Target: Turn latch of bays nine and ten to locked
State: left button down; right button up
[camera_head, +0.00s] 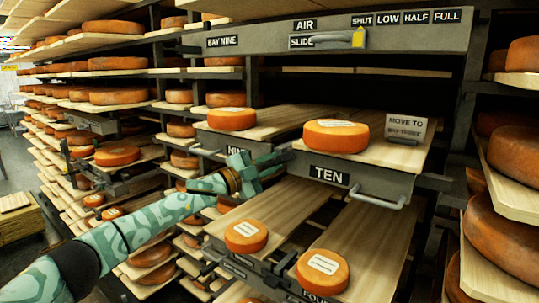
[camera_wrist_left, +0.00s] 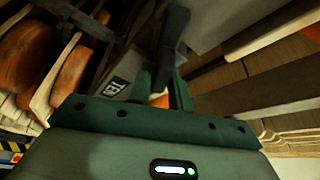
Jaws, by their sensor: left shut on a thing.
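The latch (camera_wrist_left: 174,28) is a dark lever on the grey front rail of bays nine and ten, between the NINE label (camera_head: 238,151) and the TEN label (camera_head: 329,174). My left gripper (camera_head: 266,166) is at this rail, its green fingers shut on the latch. In the left wrist view the dark lever stands up from between the fingertips (camera_wrist_left: 166,86). The fingers hide part of the latch, and I cannot tell which setting it points to. My right gripper is not in view.
Orange cheese wheels (camera_head: 336,136) sit on wooden boards above the rail, and more lie on boards below. A wire handle (camera_head: 378,199) sticks out below TEN. A MOVE TO card (camera_head: 405,127) stands at right. An AIR SLIDE panel (camera_head: 340,35) crosses above. Shelves crowd both sides.

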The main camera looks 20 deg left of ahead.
pick_arm(q)
jog(key=m+g+p, duration=0.1)
jog(key=m+p, duration=0.1)
jog(key=m, duration=0.2)
jog(key=shift+g, duration=0.3)
jog(key=shift+f+m+g+y+p, duration=0.15)
jog(key=shift+m+g+y+p, duration=0.15)
jog(key=shift+m+p, duration=0.5)
jog(key=shift+d+f, duration=0.1)
jog(key=c, duration=1.4)
grip_release()
jog(key=shift+o, duration=0.2)
jog(key=b+v, duration=0.5)
jog(key=v, duration=1.1)
jog(key=shift+s, duration=0.2)
